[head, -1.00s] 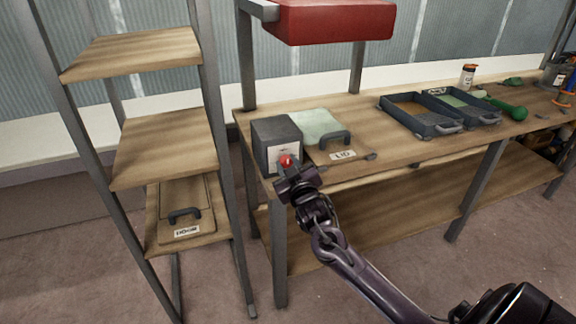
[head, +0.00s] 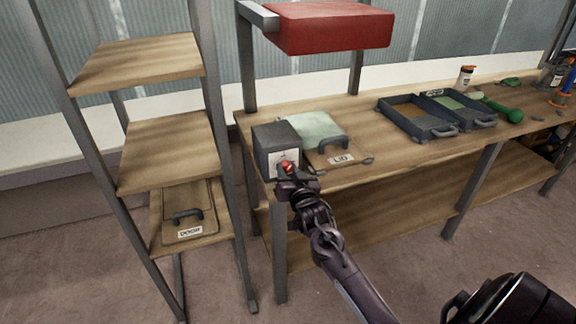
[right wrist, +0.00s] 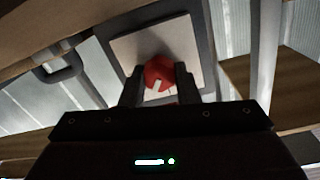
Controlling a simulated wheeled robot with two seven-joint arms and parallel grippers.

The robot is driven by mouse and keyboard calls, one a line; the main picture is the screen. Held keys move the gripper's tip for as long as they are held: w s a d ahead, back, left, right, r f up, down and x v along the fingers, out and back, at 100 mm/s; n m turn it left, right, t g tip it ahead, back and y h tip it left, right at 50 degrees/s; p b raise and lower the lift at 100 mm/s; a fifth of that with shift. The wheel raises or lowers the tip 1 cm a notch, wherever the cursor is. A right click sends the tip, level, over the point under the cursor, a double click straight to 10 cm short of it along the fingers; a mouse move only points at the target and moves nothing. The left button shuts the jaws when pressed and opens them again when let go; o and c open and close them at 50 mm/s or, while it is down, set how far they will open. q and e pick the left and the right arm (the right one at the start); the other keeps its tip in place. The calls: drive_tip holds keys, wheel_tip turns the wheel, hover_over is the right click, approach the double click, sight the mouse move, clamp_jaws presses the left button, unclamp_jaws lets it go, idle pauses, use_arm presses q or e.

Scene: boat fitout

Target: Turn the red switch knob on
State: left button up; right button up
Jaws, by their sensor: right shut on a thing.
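The red switch knob (head: 287,167) sits on the white front plate (head: 283,157) of a dark grey box (head: 276,136) at the left end of the workbench. My right gripper (head: 290,175) is at the front of this box, its fingers on the knob. In the right wrist view the red knob (right wrist: 159,74) shows between the two fingers (right wrist: 158,86), with a pale mark on its face. The fingers are shut on its sides and hide part of it. My left gripper is in neither view.
A lid panel with a handle (head: 342,158) lies on the workbench (head: 385,152) right of the box. Two trays (head: 419,123) stand further right, near a green tool (head: 503,109). A red cabinet (head: 330,28) hangs above. A wooden shelf unit (head: 165,150) stands at left.

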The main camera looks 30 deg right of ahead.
drive_tip(key=m+p, duration=0.3)
drive_tip(key=m, duration=0.2)
drive_tip(key=shift+r, duration=0.1)
drive_tip(key=m+p, duration=0.2)
drive_tip(key=m, duration=0.3)
drive_tip(key=shift+y, duration=0.3)
drive_tip(key=shift+m, duration=0.3)
drive_tip(key=o, duration=1)
drive_tip(key=shift+d, duration=0.1)
drive_tip(key=shift+c, duration=0.2)
drive_tip(key=shift+s, duration=0.1)
drive_tip(key=v, duration=0.7)
drive_tip(key=shift+s, duration=0.35)
